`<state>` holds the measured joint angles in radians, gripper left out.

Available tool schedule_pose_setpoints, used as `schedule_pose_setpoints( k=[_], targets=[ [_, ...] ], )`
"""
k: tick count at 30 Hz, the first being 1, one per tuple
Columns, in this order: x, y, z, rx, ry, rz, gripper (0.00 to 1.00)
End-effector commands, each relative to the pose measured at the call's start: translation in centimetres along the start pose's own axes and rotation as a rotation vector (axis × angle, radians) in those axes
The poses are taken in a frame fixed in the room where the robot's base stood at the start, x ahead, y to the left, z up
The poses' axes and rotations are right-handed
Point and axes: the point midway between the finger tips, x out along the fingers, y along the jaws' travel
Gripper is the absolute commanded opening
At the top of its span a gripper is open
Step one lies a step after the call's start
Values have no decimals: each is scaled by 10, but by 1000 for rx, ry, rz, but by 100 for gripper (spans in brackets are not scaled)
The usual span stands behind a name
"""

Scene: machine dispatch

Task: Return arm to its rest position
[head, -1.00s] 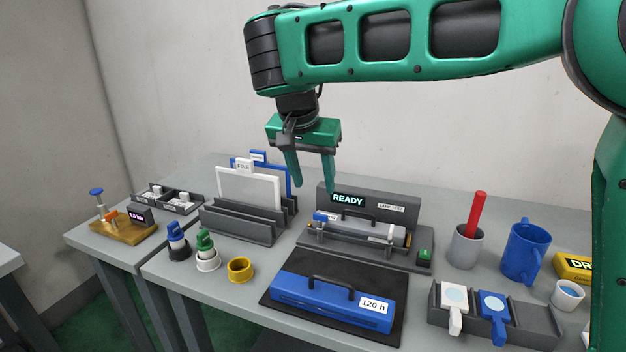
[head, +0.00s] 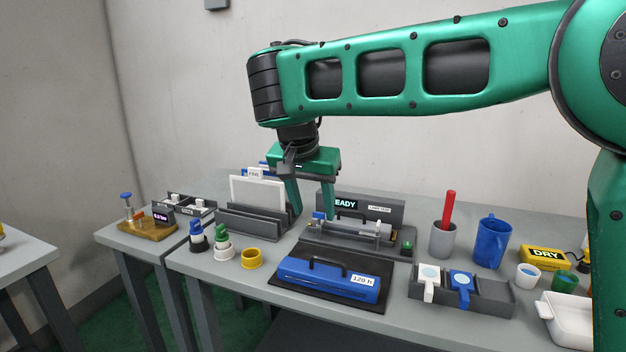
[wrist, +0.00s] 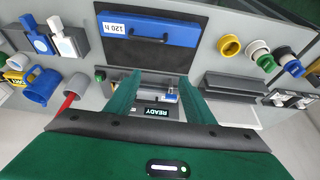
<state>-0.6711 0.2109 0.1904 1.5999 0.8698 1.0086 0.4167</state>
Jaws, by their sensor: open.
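My gripper (head: 312,207) is open and empty, pointing down above the back of the table, between the file rack and the grey device with the READY display (head: 362,205). In the wrist view its two green fingers (wrist: 160,95) stand apart, with the device showing between them. My arm reaches in from the right, its green link level above the table. In the head view a fingertip covers part of the display. A blue case (head: 330,280) labelled 120 h lies on a dark mat in front of the device, apart from my gripper.
The file rack (head: 250,222) with a white panel stands close to the left of my gripper. A grey cup (head: 443,240) with a red stick, a blue mug (head: 491,243) and a yellow DRY box (head: 543,256) stand right. A yellow ring (head: 251,259) sits front left.

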Motion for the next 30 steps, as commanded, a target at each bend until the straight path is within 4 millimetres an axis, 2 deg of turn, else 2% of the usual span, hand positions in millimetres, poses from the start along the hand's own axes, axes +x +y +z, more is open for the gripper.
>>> schedule_pose_setpoints(
  k=[1,10,14,17,20,23,24,26,27,30],
  targets=[
    [0,-1,0,-1,0,0,48],
    [11,58,-20,-12,-13,43,48],
    [17,93,-30,-7,-23,66,48],
    [22,130,-36,-3,-36,87,48],
    [30,179,-40,9,-59,115,48],
    [38,242,-36,26,-95,142,48],
    [42,269,-31,34,-113,152,48],
    [46,306,-20,45,-141,161,48],
    [48,331,-11,54,-162,166,48],
    [54,389,21,79,-218,166,48]
  ],
)
